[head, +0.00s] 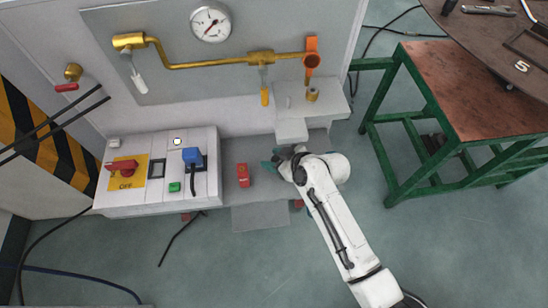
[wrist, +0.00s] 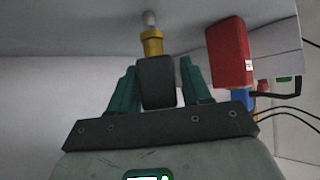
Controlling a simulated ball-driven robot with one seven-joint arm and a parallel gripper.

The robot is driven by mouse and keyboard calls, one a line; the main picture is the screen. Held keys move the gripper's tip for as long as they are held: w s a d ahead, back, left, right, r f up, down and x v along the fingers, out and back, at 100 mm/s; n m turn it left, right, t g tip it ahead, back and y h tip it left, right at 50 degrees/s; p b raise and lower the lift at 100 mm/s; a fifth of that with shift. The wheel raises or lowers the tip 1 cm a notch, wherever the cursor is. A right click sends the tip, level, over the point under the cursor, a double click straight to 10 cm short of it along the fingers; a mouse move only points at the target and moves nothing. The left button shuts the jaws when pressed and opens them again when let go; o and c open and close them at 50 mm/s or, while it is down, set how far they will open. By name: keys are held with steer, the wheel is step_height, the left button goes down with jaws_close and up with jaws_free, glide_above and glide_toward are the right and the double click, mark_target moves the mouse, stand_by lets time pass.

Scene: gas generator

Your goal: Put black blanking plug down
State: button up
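In the wrist view, the black blanking plug (wrist: 156,82) shows as a dark block with a brass collar (wrist: 152,43) and a pale tip beyond it. It sits between the two green fingers of my gripper (wrist: 160,75). The left finger is against or very close to its side; a narrow gap shows at the right finger. The pale tip meets or comes close to a grey surface; contact is unclear. In the head view, my gripper (head: 279,164) is low over the grey ledge (head: 258,155), and the plug is hidden.
A red block (head: 243,175) stands on the ledge left of my gripper; it also shows in the wrist view (wrist: 229,54). Further left is a switch box with a blue connector (head: 192,157). A grey step (head: 292,130) and brass pipe lie behind. A green-framed table (head: 470,85) stands right.

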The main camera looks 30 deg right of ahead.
steer(key=shift+o, duration=1.1)
steer(key=shift+r, duration=0.15)
steer(key=v, duration=1.2)
steer(key=s+d+m+g+h, duration=0.2)
steer(key=s+m+g, duration=0.1)
steer(key=s, duration=0.7)
steer(key=s+d+f+m+g+h, duration=0.1)
steer(key=s+g, duration=0.4)
steer(key=s, duration=0.6)
steer(key=shift+s+d+f+m+h+p, duration=0.2)
steer(key=shift+s+d+m+h+p, duration=0.2)
steer(key=shift+d+m+h, duration=0.45)
steer(key=shift+w+a, duration=0.1)
steer(key=shift+a, duration=0.05)
steer(key=shift+c, duration=0.3)
